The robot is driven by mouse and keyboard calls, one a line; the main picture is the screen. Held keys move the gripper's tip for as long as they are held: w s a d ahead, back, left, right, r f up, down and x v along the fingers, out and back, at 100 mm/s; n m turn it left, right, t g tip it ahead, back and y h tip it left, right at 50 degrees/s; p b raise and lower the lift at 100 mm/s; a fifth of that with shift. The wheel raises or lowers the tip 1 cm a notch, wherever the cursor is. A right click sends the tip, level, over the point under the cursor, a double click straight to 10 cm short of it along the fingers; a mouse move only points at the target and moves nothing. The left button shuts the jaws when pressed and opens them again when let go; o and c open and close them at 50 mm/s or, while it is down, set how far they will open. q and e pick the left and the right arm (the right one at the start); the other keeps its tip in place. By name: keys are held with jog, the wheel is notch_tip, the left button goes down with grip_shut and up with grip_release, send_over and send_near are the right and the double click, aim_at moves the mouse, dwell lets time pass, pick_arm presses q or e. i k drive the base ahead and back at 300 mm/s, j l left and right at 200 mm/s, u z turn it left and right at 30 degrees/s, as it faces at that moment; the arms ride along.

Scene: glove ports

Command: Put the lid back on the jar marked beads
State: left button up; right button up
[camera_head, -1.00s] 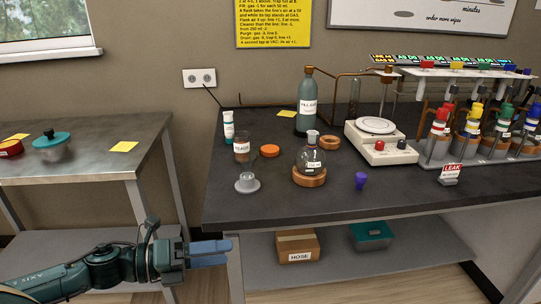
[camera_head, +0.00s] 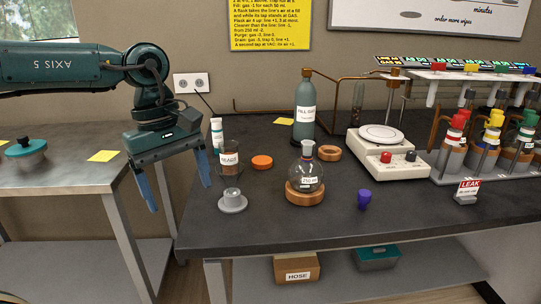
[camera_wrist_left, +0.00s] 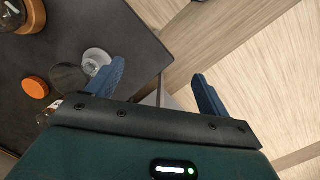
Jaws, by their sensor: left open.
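The jar marked beads (camera_head: 229,165) is a small clear jar with a white label and dark brownish contents, standing upright near the left end of the dark bench. An orange disc-shaped lid (camera_head: 262,162) lies flat on the bench just right of it, apart from it. In the left wrist view the lid (camera_wrist_left: 35,87) is at the left, with the jar (camera_wrist_left: 68,78) beside it. My left gripper (camera_head: 180,197) is open and empty, fingers pointing down, left of the jar by the bench's left edge. My right gripper is not in view.
A round flask (camera_head: 306,176) on a cork ring and a tall bottle (camera_head: 305,105) stand to the right. A gap separates the bench from the left table (camera_head: 70,178).

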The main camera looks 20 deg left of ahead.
aim_at(228, 150)
jog(key=i, duration=1.15)
